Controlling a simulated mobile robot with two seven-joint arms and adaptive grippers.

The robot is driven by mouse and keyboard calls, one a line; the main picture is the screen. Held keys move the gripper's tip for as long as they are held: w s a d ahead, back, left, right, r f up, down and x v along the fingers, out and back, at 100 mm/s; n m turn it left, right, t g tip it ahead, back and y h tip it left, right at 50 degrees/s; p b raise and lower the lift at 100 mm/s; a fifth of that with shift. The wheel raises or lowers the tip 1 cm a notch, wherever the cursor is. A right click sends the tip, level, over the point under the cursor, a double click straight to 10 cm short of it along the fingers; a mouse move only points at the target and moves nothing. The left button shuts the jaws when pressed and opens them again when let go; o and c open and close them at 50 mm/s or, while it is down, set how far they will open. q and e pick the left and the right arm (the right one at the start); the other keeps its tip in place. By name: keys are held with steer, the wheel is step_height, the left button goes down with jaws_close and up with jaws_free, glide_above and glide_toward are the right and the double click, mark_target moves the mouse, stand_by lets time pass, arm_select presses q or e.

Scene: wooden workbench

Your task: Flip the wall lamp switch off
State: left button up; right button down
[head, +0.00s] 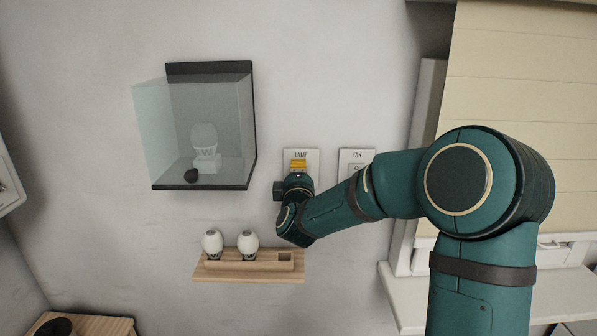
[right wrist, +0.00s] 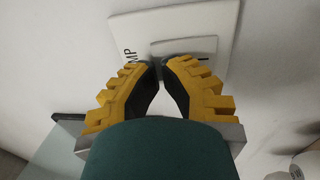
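The lamp switch is a white wall plate (head: 314,164) marked LAMP, right of the glass case. In the right wrist view the plate (right wrist: 220,22) fills the top middle, with its raised rocker (right wrist: 190,46) in front of the fingertips. My right gripper (head: 299,166) is at the plate, its yellow fingers covering the rocker in the head view. In the right wrist view its fingertips (right wrist: 163,62) are drawn nearly together at the rocker's lower edge, with nothing held. I cannot tell whether they touch it or which way it is set. My left gripper is not in view.
A FAN switch plate (head: 356,155) is just right, partly behind my right arm. A glass case (head: 146,120) holding a white W-marked object is on the left. A wooden shelf (head: 225,277) below carries two white egg-shaped objects. A beige blind (head: 530,70) hangs at right.

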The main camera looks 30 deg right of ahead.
steer(key=r+p+v, duration=0.1)
steer(key=p+v, duration=0.2)
steer(key=v, duration=0.8)
steer(key=shift+s+g+y, duration=0.15)
steer(key=shift+g+y, duration=0.15)
steer(key=shift+g, duration=0.1)
steer(key=shift+a+r, duration=0.1)
steer(key=shift+a, duration=0.05)
stand_by(0.4)
